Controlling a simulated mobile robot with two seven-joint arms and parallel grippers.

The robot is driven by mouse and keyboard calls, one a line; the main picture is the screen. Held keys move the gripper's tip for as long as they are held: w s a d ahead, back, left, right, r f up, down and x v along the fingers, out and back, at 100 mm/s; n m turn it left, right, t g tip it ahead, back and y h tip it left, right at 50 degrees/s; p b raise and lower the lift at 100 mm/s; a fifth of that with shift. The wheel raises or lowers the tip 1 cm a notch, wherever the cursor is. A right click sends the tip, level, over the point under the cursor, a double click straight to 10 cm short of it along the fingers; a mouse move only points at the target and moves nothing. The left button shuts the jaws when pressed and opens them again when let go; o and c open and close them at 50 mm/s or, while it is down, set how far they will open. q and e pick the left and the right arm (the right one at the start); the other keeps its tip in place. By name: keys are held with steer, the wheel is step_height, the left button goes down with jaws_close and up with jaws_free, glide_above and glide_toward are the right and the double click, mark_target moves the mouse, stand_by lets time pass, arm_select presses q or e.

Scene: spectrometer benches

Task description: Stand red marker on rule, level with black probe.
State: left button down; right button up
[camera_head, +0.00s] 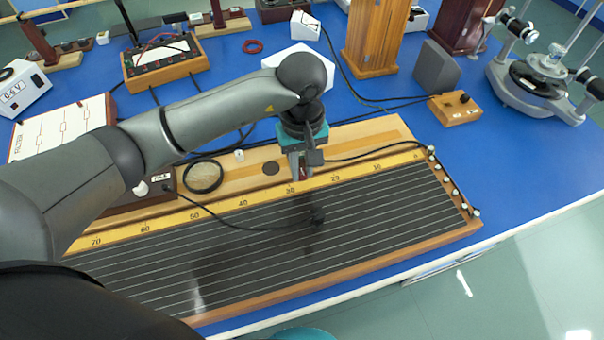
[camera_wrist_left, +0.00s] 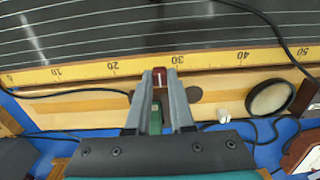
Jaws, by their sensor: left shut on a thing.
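My left gripper (camera_head: 302,176) hangs over the yellow rule (camera_head: 215,211) near the 30 mark. In the left wrist view its fingers (camera_wrist_left: 160,82) are shut on the red marker (camera_wrist_left: 159,75), a small red block with a white line. There the marker overlaps the rule (camera_wrist_left: 90,73) between 20 and 30, closer to 30. I cannot tell whether it touches the rule. The black probe (camera_head: 317,214) stands on the dark lined board in front of the gripper, with its cable running left.
The dark lined board (camera_head: 390,215) has a wooden frame with several terminals at its right end. A black ring lens (camera_head: 203,176) lies behind the rule at the left. A wooden box (camera_head: 454,108) and a grey block (camera_head: 436,67) stand behind on the blue bench.

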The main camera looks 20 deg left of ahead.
mark_target(302, 171)
arm_select(q)
steer(key=shift+f, duration=1.3)
steer(key=shift+f, duration=0.15)
steer(key=c, duration=0.8)
jaws_free()
step_height(302, 171, up, 12)
steer(key=shift+r+p, duration=0.15)
steer(key=shift+p, duration=0.4)
